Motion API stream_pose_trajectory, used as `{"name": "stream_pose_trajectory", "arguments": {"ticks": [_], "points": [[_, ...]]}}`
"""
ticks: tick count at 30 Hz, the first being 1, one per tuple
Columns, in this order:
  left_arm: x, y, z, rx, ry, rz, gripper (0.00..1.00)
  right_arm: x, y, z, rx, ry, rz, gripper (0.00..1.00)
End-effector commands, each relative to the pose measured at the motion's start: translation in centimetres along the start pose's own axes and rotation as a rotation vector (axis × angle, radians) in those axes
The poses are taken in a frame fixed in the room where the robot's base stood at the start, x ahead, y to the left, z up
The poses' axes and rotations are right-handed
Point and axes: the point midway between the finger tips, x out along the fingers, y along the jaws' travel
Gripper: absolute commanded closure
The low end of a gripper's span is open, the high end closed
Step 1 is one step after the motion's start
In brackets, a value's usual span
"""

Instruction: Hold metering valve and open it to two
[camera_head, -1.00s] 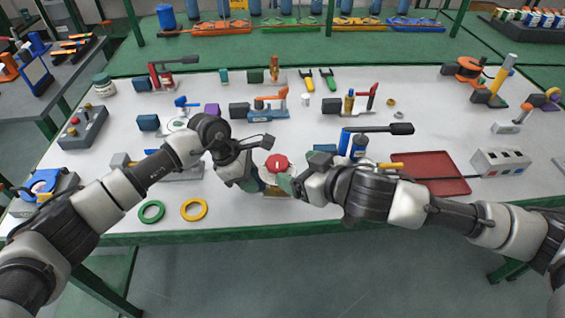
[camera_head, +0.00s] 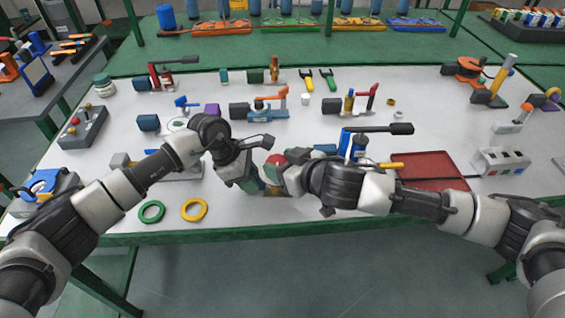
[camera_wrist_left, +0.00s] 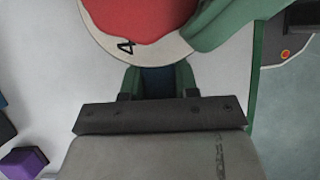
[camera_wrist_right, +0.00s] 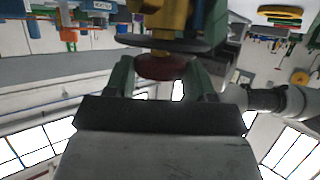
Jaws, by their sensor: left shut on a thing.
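The metering valve has a red knob (camera_head: 273,161) and stands at the near middle of the table. In the left wrist view its red knob (camera_wrist_left: 140,14) sits on a pale dial (camera_wrist_left: 122,46) marked 4. My left gripper (camera_head: 256,186) is shut on the valve's dark body (camera_wrist_left: 157,80), below the dial. My right gripper (camera_head: 279,172) is at the knob from the right. In the right wrist view its green fingers stand apart on both sides of the red knob (camera_wrist_right: 165,66), under the brass stem (camera_wrist_right: 170,18). Contact on both sides is unclear.
A green ring (camera_head: 151,211) and a yellow ring (camera_head: 194,209) lie left of the valve near the front edge. A blue valve with a long black lever (camera_head: 385,129) stands behind my right arm. A red tray (camera_head: 430,168) lies to the right.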

Motion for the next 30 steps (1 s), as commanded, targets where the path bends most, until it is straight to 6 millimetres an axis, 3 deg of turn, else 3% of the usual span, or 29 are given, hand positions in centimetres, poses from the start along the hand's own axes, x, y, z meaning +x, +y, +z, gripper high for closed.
{"name": "stream_pose_trajectory", "arguments": {"ticks": [11, 30], "points": [[0.01, 0.00, -0.02, 0.000, 0.000, 0.000, 1.00, 0.04, 0.16, 0.13, -0.021, -0.007, -0.041, 0.69], [0.03, -0.01, 0.08, 0.002, 0.000, 0.000, 1.00, 0.29, -0.21, -0.15, -0.153, 0.000, -0.364, 0.69]]}}
